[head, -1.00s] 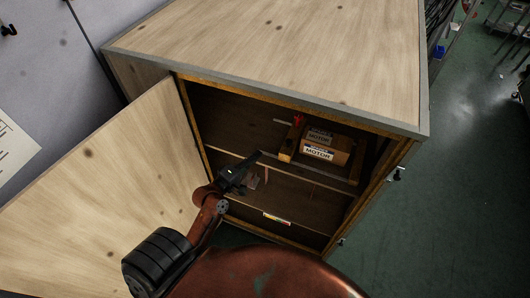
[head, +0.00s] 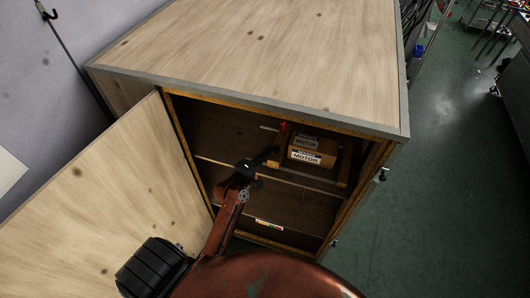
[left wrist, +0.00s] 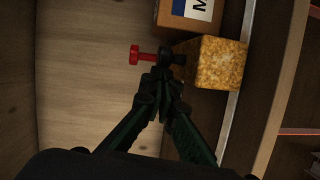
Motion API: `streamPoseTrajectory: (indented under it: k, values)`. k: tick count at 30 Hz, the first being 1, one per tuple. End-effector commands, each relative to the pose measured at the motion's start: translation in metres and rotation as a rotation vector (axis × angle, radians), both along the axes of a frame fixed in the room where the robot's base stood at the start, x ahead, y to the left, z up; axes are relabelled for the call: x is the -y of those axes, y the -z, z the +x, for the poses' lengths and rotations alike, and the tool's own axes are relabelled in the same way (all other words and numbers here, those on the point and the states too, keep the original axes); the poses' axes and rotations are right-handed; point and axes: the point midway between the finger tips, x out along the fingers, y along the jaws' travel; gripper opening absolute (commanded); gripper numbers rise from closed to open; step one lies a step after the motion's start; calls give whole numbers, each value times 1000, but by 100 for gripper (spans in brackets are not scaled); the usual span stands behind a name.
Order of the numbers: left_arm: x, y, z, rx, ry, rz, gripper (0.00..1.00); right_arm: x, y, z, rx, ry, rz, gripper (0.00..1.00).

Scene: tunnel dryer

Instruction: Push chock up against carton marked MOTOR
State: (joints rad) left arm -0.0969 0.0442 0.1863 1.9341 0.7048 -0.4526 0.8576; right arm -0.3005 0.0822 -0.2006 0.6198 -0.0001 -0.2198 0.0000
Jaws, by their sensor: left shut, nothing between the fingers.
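The carton marked MOTOR (head: 305,158) sits on the upper shelf inside the open cabinet. Part of its brown side and white label show at the top of the left wrist view (left wrist: 176,14). A yellowish, speckled block, apparently the chock (left wrist: 217,62), lies close by the carton; I cannot tell whether they touch. A red knob on a stem (left wrist: 143,55) with a dark fitting stands beside the block. My left gripper (head: 273,151) reaches into the cabinet to the left of the carton. Its fingers (left wrist: 164,78) are shut and empty, close to the dark fitting and block. My right gripper is out of view.
The open cabinet door (head: 90,200) is left of my arm, and the cabinet top (head: 260,60) overhangs the shelf. Green floor (head: 440,190) is clear at right.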

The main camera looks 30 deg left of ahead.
Motion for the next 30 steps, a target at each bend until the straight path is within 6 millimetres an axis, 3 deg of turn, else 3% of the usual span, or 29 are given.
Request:
streamPoseTrajectory:
  k: [7, 16, 30]
  values:
    - [5, 0, 1, -1, 1, -1, 0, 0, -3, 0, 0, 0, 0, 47]
    - [49, -4, 12, 2, 4, -3, 0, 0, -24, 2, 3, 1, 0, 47]
    - [41, -4, 8, 4, 3, 2, 0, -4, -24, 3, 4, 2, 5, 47]
